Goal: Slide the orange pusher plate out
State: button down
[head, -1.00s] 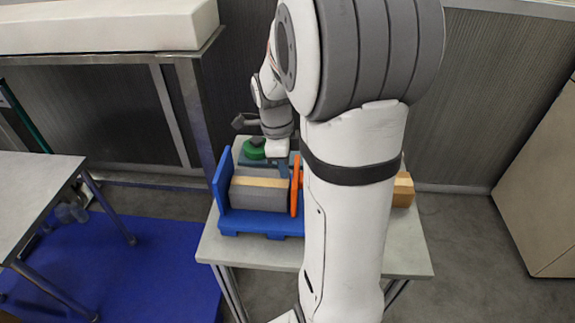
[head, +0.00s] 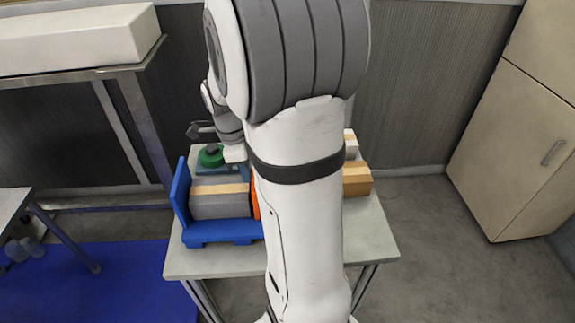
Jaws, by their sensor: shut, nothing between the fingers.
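The orange pusher plate (head: 256,199) stands upright at the right end of a row of grey film reel boxes (head: 220,206) in a blue tray (head: 222,230). Only a narrow orange strip shows; my arm hides the rest. My gripper (head: 242,166) is shut and empty, above the back right of the boxes, close to the top of the plate. Its fingertips are mostly hidden, so I cannot tell whether they touch the plate.
A green round knob (head: 211,156) on a teal base stands behind the boxes. A cardboard box (head: 357,180) is at the right of the grey table (head: 372,245). A beige cabinet (head: 500,165) stands at far right. The table's front right is clear.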

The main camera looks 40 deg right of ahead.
jog(key=s+d, duration=0.3)
jog(key=d, duration=0.2)
jog(key=shift+s+d, duration=0.3)
jog(key=shift+s, duration=0.1)
dwell(2.4)
notch_tip(320, 180, up, 6)
jog(key=p, duration=0.3)
jog(key=shift+p, duration=0.35)
dwell(0.3)
